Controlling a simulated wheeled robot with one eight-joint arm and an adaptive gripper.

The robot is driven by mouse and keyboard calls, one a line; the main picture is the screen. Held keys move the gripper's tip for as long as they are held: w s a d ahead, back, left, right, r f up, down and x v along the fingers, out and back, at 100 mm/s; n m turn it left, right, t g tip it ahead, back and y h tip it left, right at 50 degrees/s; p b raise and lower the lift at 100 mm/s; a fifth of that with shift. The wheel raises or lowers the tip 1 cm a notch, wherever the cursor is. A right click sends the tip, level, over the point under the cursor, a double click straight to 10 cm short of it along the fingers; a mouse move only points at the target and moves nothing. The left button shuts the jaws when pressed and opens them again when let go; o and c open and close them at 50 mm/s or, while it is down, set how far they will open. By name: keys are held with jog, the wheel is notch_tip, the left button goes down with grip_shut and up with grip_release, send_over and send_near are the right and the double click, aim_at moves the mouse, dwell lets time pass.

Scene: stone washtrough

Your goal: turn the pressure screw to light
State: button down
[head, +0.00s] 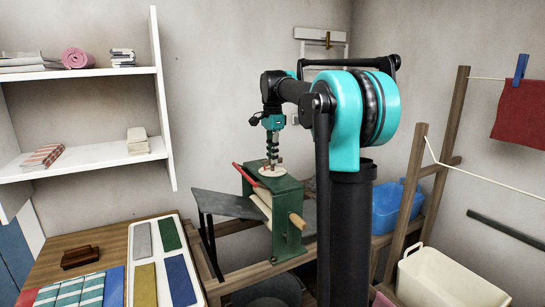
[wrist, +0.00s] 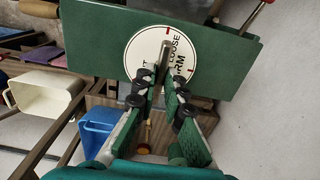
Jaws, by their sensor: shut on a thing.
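The green mangle (head: 287,200) stands on a wooden bench, with a round white dial (wrist: 143,45) on its top. The dial carries red marks and the words LOOSE and, partly covered, FIRM; a letter T shows at its left. The pressure screw (wrist: 165,50) shows as a grey metal bar over the dial's middle. My gripper (wrist: 160,85) is shut on it, one finger on each side. In the head view my gripper (head: 272,158) points down onto the mangle's top. The fingers hide the dial's lower part.
A red lever (head: 242,172) sticks out at the mangle's left, and a wooden handle (head: 298,221) at its front. A blue tub (head: 385,208) and a cream tub (head: 440,280) are at the right. A tray of folded cloths (head: 160,227) lies at the left.

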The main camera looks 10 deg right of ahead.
jog(key=n, duration=0.6)
jog(key=shift+n, duration=0.3)
jog(key=n, duration=0.3)
jog(key=shift+n, duration=0.3)
jog(key=n, duration=0.3)
jog(key=shift+n, duration=0.3)
jog(key=n, duration=1.2)
jog(key=shift+n, duration=0.4)
jog(key=c, duration=1.6)
grip_release()
